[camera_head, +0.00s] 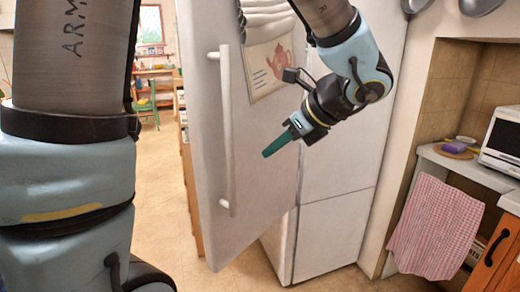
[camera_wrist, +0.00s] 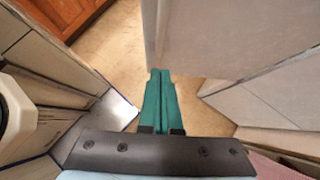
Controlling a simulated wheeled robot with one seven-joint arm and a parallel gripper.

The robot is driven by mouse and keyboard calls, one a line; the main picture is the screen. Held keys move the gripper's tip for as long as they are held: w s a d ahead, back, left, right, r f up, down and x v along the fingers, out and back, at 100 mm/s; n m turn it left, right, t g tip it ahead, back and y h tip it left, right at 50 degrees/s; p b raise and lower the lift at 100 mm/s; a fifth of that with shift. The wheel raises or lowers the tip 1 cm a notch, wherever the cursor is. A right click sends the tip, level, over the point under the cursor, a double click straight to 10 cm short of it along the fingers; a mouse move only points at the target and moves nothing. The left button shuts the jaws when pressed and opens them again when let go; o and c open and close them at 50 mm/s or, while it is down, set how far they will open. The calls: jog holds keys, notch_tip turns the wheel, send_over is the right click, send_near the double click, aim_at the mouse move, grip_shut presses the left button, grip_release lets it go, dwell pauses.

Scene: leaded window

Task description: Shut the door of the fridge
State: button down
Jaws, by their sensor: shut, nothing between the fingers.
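The fridge's tall white door (camera_head: 262,190) stands open, its free left edge swung out from the body. A long vertical handle (camera_head: 226,130) is on its outer face, and a teapot picture hangs higher up. The white fridge body (camera_head: 338,215) shows to the right of the door. My gripper (camera_head: 270,151) has its teal fingers together and empty, and overlaps the door's right half in the head view. In the wrist view, the shut fingers (camera_wrist: 160,80) point toward the lower edge of a pale panel (camera_wrist: 225,35); whether they touch it is unclear.
A counter with a white appliance (camera_head: 503,140) and a purple item (camera_head: 455,146) stands at the right. A red checked towel (camera_head: 435,228) hangs below it. Tan floor is open left of the door, with a green chair (camera_head: 146,105) farther back.

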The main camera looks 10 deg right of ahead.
aim_at(233, 166)
jog(key=shift+w+a+f+p, duration=0.45)
jog(key=shift+w+a+f, duration=0.5)
jog(key=shift+w, duration=0.3)
jog(key=shift+w+a+f+p, duration=0.45)
jog(key=shift+w+a+f, duration=0.5)
jog(key=shift+w, duration=0.25)
jog(key=shift+w+a+f+p, duration=0.45)
jog(key=shift+w+a+f, duration=0.4)
jog(key=shift+w+a, duration=0.3)
jog(key=shift+w, duration=0.1)
